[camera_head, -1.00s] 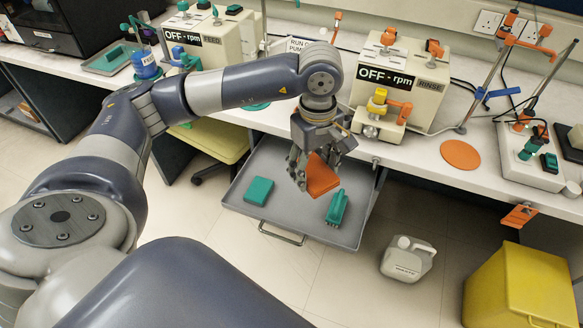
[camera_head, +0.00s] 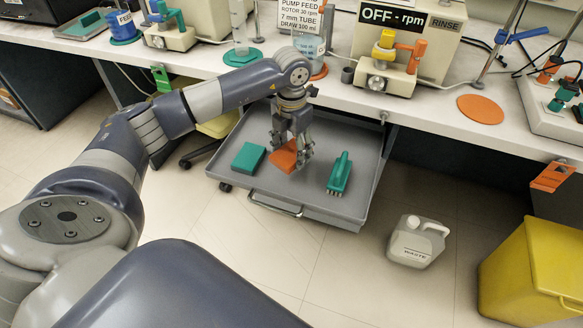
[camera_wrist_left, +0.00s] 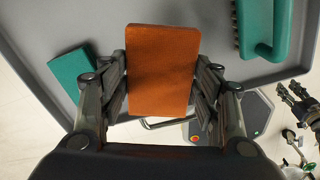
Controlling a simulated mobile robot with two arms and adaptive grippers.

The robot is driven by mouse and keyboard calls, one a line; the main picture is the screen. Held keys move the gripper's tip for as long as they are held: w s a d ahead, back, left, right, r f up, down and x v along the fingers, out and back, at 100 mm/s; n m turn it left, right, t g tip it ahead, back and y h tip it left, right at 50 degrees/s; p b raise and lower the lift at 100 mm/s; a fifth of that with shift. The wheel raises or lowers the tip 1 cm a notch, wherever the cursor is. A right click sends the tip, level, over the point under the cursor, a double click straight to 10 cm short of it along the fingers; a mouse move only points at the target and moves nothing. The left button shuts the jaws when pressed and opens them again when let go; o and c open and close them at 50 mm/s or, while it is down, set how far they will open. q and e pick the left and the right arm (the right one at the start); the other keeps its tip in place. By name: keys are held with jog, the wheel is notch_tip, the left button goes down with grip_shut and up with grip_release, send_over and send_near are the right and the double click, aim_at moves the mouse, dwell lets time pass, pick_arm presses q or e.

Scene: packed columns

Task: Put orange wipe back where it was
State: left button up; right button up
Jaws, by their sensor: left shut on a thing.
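The orange wipe (camera_head: 283,158) is a flat block low over the open grey drawer (camera_head: 300,190), between a green block and a green brush. My left gripper (camera_head: 291,150) points down with its fingers on both sides of the wipe and is shut on it. In the left wrist view the wipe (camera_wrist_left: 162,70) sits squarely between the two fingers (camera_wrist_left: 163,85). I cannot tell whether its underside touches the drawer floor.
In the drawer, a green block (camera_head: 248,158) lies left of the wipe and a green brush (camera_head: 340,173) lies right. The bench front edge (camera_head: 440,133) runs behind. A waste jug (camera_head: 416,242) and a yellow bin (camera_head: 535,268) stand on the floor to the right.

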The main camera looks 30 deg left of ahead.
aim_at(292, 152)
pick_arm(q)
notch_tip(292, 152, down, 6)
jog(key=shift+f+b, duration=0.1)
jog(key=shift+b, duration=0.2)
pick_arm(e)
jog(key=shift+w+a+r, duration=0.1)
jog(key=shift+w+r, duration=0.25)
jog(key=shift+r, duration=0.2)
jog(key=shift+w+r, duration=0.3)
jog(key=shift+r, duration=0.2)
pick_arm(q)
jog(key=shift+f, duration=0.1)
pick_arm(e)
jog(key=shift+s, duration=0.1)
pick_arm(q)
jog(key=o, duration=0.7)
jog(key=shift+c, duration=0.2)
jog(key=shift+o, duration=1.4)
pick_arm(e)
jog(key=shift+r, duration=0.2)
jog(key=shift+w+r, duration=0.1)
jog(key=shift+w, duration=0.1)
